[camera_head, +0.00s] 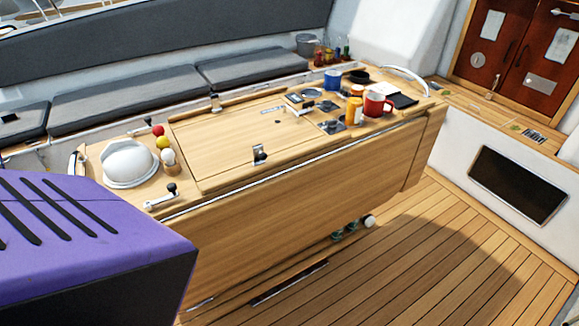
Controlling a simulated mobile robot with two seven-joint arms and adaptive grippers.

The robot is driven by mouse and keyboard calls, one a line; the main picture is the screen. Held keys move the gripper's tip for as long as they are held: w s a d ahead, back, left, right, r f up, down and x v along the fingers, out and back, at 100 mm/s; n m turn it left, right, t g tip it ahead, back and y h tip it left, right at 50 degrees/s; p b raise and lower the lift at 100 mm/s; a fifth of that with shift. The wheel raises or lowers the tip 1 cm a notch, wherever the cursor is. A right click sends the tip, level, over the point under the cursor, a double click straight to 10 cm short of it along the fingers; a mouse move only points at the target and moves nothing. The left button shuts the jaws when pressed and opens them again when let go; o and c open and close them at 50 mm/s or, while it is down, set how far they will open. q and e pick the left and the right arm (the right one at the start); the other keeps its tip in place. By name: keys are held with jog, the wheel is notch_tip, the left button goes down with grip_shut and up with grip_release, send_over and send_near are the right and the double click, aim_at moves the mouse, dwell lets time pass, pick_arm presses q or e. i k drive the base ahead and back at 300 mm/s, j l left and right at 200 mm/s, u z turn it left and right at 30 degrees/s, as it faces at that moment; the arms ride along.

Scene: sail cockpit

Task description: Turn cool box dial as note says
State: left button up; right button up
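No gripper of mine shows in the head view. I cannot make out a cool box or its dial for sure. A wooden lid (230,145) with a dark latch (260,154) is set in the long table. To its right are small dark panels with round details (331,127), too small to read. No readable note shows. Pale sheets hang on the red-brown doors at the top right, one on the left door (494,24) and one on the right door (563,43). Any writing on them is too small to read.
A white dome (128,163) and small coloured balls (158,131) stand at the table's left end. A blue mug (332,80), an orange jar (354,112), a red mug (375,105) and a black flat item (402,100) stand right. Grey cushions (125,95) lie behind. The plank floor (430,250) is mostly clear.

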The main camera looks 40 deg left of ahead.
aim_at(332, 123)
jog(key=k+j, duration=0.35)
jog(key=k+j+u, duration=0.1)
jog(key=k+j, duration=0.65)
jog(key=j, duration=0.2)
jog(key=k+j+u, duration=0.1)
jog(key=k+j, duration=0.6)
jog(key=j, duration=0.25)
jog(key=i+l+z, duration=0.35)
jog(key=i, duration=0.2)
jog(key=i+l+z, duration=0.3)
jog(key=i, duration=0.3)
jog(key=i+z, duration=0.35)
jog(key=i, duration=0.25)
jog(key=i+u, duration=0.3)
jog(key=i, duration=0.15)
jog(key=i+l+u, duration=0.25)
jog(key=i, duration=0.15)
jog(key=i+l+u, duration=0.6)
jog(key=u, duration=0.2)
jog(key=i+l+u, duration=0.45)
